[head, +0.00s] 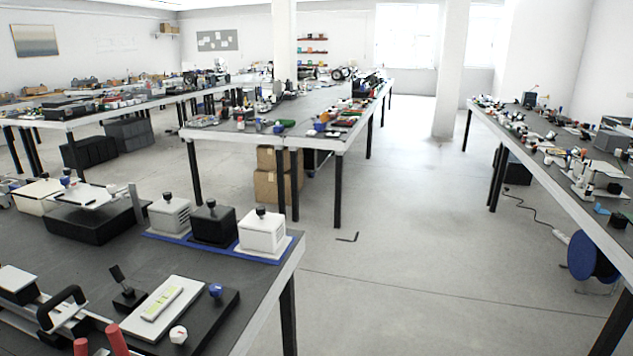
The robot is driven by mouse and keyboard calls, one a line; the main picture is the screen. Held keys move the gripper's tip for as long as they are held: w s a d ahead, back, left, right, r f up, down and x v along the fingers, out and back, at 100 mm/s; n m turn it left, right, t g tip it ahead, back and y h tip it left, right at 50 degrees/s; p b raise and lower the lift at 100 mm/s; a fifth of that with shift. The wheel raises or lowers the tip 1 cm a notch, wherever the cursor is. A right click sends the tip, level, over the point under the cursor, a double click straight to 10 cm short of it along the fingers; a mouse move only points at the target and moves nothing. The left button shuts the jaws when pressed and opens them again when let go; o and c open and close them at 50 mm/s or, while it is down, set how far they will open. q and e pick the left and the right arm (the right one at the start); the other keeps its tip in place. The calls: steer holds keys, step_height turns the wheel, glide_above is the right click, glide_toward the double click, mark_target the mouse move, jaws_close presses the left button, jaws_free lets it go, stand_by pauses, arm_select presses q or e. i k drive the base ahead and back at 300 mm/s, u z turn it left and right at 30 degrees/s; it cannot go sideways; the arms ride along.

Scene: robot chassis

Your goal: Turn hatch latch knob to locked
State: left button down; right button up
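On the near left table, a black board (207,323) carries a white plate (186,289) with a yellow-green label. A blue knob (215,290) stands at the board's right side, and a white knob (178,334) with a red mark stands at its front. I cannot tell for certain which of them is the hatch latch knob, and their lock positions are too small to read. Neither of my grippers is in view.
Three boxes with black knobs, a grey one (170,214), a black one (213,224) and a white one (262,231), stand on a blue base behind the board. A black handle (62,300) and red cylinders (117,340) are at front left. The central floor (400,250) is mostly clear.

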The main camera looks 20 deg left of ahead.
mark_target(67, 172)
steer(key=i, duration=5.1)
steer(key=u, duration=2.8)
steer(key=i, duration=5.6)
steer(key=u, duration=1.95)
